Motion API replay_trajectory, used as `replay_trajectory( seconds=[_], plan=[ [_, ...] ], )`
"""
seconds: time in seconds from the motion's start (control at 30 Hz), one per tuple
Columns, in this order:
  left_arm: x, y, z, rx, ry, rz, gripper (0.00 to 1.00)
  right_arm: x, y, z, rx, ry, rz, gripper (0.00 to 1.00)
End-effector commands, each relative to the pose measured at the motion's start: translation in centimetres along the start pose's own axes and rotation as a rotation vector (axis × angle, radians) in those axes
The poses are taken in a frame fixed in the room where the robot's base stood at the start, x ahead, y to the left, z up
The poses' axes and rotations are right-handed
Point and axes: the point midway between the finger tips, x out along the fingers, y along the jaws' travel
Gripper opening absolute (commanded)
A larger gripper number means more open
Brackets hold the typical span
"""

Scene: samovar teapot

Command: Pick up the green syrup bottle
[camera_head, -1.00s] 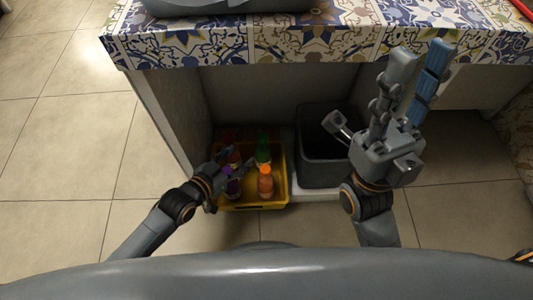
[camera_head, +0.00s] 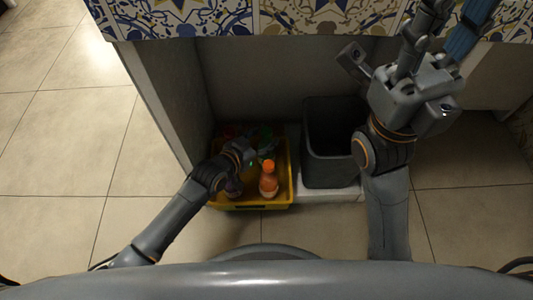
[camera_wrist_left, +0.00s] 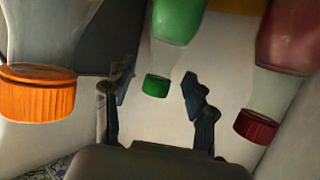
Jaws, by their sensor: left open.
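The green syrup bottle (camera_head: 265,134) stands in the yellow tray inside the cabinet, largely hidden by my left gripper in the head view. In the left wrist view the green bottle (camera_wrist_left: 178,20) shows its clear neck and green cap. My left gripper (camera_head: 256,147) reaches over the tray at this bottle. In the left wrist view its two fingers (camera_wrist_left: 160,98) are apart, with the green cap showing between them; contact is not visible. My right gripper (camera_head: 437,28) is raised at the upper right, its fingertips cut off by the frame edge.
An orange bottle (camera_head: 268,182) stands at the front of the yellow tray (camera_head: 250,206). A dark purple bottle (camera_head: 233,188) is under my left wrist. A red bottle (camera_wrist_left: 290,38) is beside the green one. A dark bin (camera_head: 331,170) stands right of the tray, beneath the tiled counter (camera_head: 200,20).

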Motion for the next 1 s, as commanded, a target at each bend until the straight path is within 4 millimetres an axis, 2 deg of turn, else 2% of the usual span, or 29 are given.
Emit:
replay_trajectory(
  seconds=[0.17, 0.4, 0.47, 0.87, 1.0],
  plan=[
    [-0.01, 0.01, -0.08, 0.0, 0.0, 0.0, 0.56, 0.09, 0.0, 0.0, 0.0, 0.0, 0.0, 0.33],
    [-0.03, 0.0, -0.06, 0.0, 0.0, 0.0, 0.09, 0.07, 0.0, -0.01, 0.0, 0.0, 0.0, 0.33],
    [-0.03, 0.0, -0.05, 0.0, 0.0, 0.0, 0.0, 0.07, -0.01, -0.02, 0.0, 0.0, 0.0, 0.33],
    [-0.07, -0.02, -0.34, 0.0, 0.004, 0.0, 0.0, 0.15, -0.01, -0.05, 0.001, 0.001, 0.0, 0.33],
    [-0.35, -0.01, -1.03, 0.0, 0.005, 0.0, 0.0, 0.58, 0.04, -0.14, 0.001, 0.004, 0.001, 0.33]
  ],
)
